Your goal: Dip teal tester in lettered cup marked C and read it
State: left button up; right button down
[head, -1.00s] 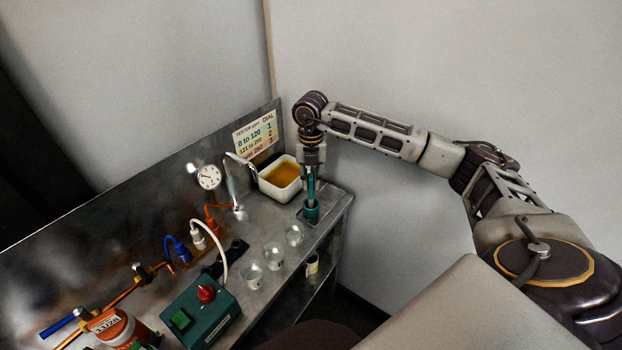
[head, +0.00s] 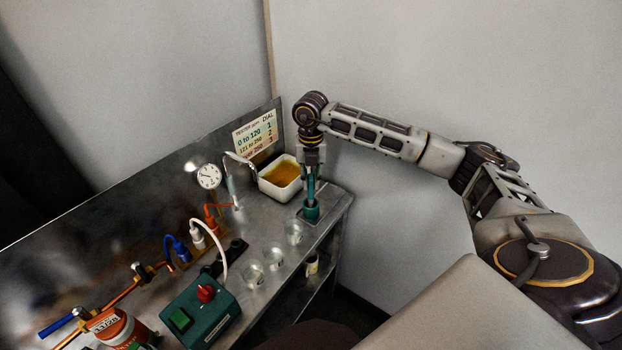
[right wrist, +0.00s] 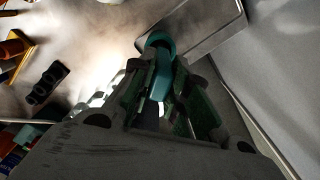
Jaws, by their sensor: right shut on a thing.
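The teal tester (head: 310,188) stands upright at the right end of the metal bench, its lower end at a round teal holder (head: 311,212). My right gripper (head: 312,172) points down from above and is shut on the tester's upper part. In the right wrist view the tester (right wrist: 161,80) lies between the two fingers, with the teal holder (right wrist: 160,42) beyond it. Three clear cups stand in a row left of the holder: a far cup (head: 294,232), a middle cup (head: 274,258) and a near cup (head: 253,274). Their letters are not readable. My left gripper is not in view.
A white tub (head: 273,190) of amber liquid stands behind the holder. A tester/dial chart (head: 255,135) is on the backboard. A gauge (head: 208,176), hoses and a green box (head: 203,312) with a red knob lie left. A small mug (head: 312,265) is on the shelf below.

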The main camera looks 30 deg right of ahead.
jog(key=shift+f, duration=0.3)
dwell(0.4)
jog(key=c, duration=1.3)
grip_release()
jog(key=o, duration=0.6)
jog(key=shift+c, duration=0.2)
jog(key=shift+r+p, duration=1.9)
jog(key=shift+r, duration=1.65)
jog(key=shift+s+f, duration=0.1)
